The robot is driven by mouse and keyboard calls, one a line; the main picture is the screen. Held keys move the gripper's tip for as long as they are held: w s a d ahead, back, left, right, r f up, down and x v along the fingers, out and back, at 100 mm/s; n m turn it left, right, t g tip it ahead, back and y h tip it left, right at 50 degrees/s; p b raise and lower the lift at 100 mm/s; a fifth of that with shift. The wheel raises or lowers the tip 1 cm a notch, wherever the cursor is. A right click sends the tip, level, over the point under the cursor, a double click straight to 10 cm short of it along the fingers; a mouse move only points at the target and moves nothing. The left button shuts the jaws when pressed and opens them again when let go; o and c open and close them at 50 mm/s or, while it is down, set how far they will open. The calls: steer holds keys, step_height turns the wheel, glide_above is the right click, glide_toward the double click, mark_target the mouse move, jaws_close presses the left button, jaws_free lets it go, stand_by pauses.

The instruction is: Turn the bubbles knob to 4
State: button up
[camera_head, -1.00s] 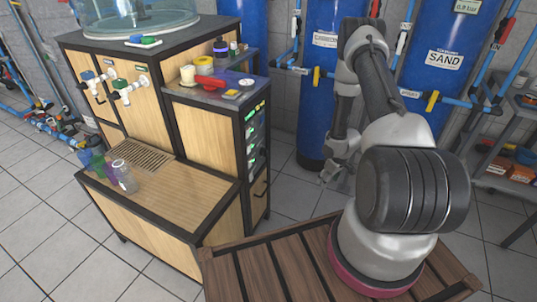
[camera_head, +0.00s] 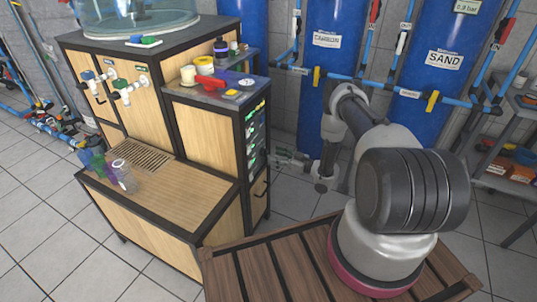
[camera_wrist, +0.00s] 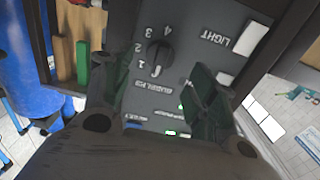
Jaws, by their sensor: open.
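The black bubbles knob (camera_wrist: 158,58) sits on a dark control panel (camera_wrist: 200,50) in the wrist view. The numbers 1 to 4 curve around its left and upper side. A white mark on the knob points down in the picture, past the 1. My gripper (camera_wrist: 157,86) is open and empty. Its two dark fingers stand left and right of the knob, apart from it. In the head view my gripper (camera_head: 284,159) is beside the cabinet's narrow side panel (camera_head: 254,135); the knob cannot be made out there.
A light switch (camera_wrist: 250,38) is right of the knob, with green lights below. In the head view, blue tanks (camera_head: 332,80) stand behind my arm. The wooden cabinet (camera_head: 205,140) fills the left.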

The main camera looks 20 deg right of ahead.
mark_target(267, 153)
steer(key=shift+x, duration=2.05)
steer(key=c, duration=1)
steer(key=shift+w+m, duration=0.1)
steer(key=shift+m, duration=1.6)
steer(key=o, duration=1)
steer(key=v, duration=1.2)
